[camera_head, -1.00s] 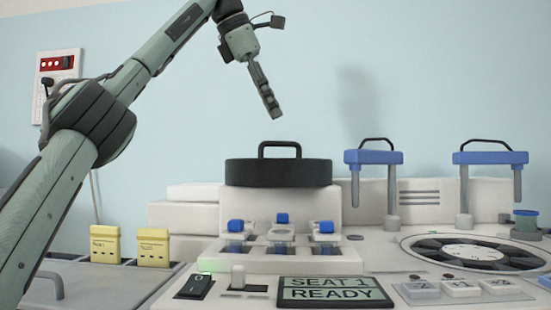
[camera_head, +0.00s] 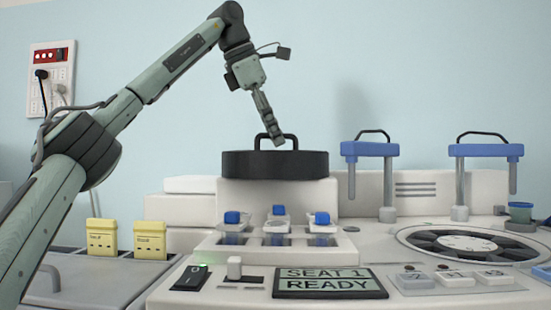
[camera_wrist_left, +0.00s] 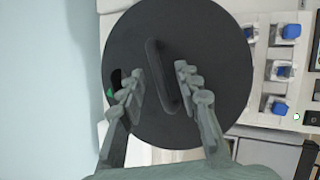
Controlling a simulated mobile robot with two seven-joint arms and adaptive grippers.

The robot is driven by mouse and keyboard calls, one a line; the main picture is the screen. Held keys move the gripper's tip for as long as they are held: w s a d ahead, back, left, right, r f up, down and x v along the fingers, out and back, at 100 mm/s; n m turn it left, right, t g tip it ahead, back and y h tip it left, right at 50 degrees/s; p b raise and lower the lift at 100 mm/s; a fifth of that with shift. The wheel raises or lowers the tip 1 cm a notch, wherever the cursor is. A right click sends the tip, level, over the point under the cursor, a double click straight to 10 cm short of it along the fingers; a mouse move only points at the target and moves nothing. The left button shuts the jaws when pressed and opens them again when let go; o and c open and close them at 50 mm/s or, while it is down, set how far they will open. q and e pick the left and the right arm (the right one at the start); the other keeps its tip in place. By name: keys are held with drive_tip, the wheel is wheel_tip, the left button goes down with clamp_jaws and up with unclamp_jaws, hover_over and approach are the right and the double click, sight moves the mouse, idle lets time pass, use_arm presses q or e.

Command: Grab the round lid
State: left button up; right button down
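The round lid (camera_head: 250,165) is black with a raised bar handle (camera_head: 290,137), and sits on a white block at the back of the machine. In the left wrist view the lid (camera_wrist_left: 215,45) fills the middle, with its handle (camera_wrist_left: 160,70) between my fingers. My left gripper (camera_head: 278,143) points down at the handle from above; it also shows in the left wrist view (camera_wrist_left: 160,82). Its fingers are open, one on each side of the handle, with gaps visible. Whether the fingertips reach down past the bar is hard to tell. My right gripper is not in view.
Blue-topped slide holders (camera_head: 278,212) stand in front of the lid. Two blue-armed posts (camera_head: 370,149) and a dark round carousel (camera_head: 466,246) are to the right. Yellow packs (camera_head: 150,239) stand at left. Air above the lid is free.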

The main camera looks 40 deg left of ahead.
use_arm(q)
clamp_jaws()
drive_tip(key=shift+r, duration=0.1)
idle(0.4)
